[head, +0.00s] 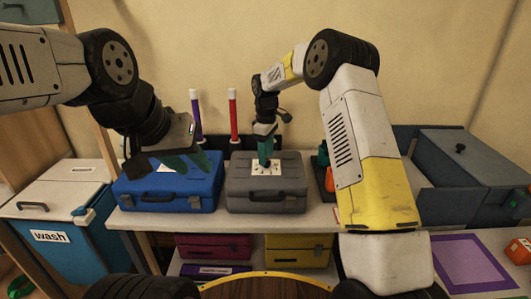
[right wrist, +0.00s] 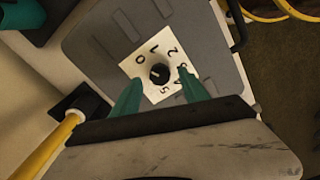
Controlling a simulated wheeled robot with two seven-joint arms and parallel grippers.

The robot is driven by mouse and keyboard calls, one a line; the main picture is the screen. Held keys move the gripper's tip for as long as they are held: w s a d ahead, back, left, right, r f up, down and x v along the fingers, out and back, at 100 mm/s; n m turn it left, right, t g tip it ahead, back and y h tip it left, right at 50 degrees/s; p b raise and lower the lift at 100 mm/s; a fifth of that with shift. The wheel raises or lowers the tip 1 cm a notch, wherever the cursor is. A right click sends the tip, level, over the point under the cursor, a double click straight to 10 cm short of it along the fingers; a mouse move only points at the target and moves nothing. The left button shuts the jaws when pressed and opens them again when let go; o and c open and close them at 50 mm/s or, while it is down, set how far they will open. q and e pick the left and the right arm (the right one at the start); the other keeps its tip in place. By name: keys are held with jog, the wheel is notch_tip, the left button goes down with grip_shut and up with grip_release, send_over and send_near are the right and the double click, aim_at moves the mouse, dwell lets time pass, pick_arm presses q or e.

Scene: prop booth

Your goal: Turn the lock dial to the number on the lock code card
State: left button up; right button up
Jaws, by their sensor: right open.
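The lock dial is a small dark knob (right wrist: 159,74) on a white plate (right wrist: 136,67) fixed to a grey case. Digits run around the knob, with 0, 1, 2 and 5 the clearest; which one it points to is too small to tell. My right gripper (right wrist: 160,78) is open, its teal fingers apart on either side of the knob in this view; whether they touch it is unclear. In the head view the grey case (head: 267,202) stands under my right gripper (head: 265,160). My left gripper (head: 188,162) is open and empty above the blue case. I cannot make out a lock code card.
The blue case (head: 168,200) stands left of the grey case on the white shelf. Red (head: 233,115) and purple (head: 196,112) sticks stand behind them.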

jog(key=shift+f, duration=0.95)
grip_shut()
jog(key=shift+m, duration=0.3)
jog(key=m, duration=0.4)
jog(key=shift+m, duration=2.1)
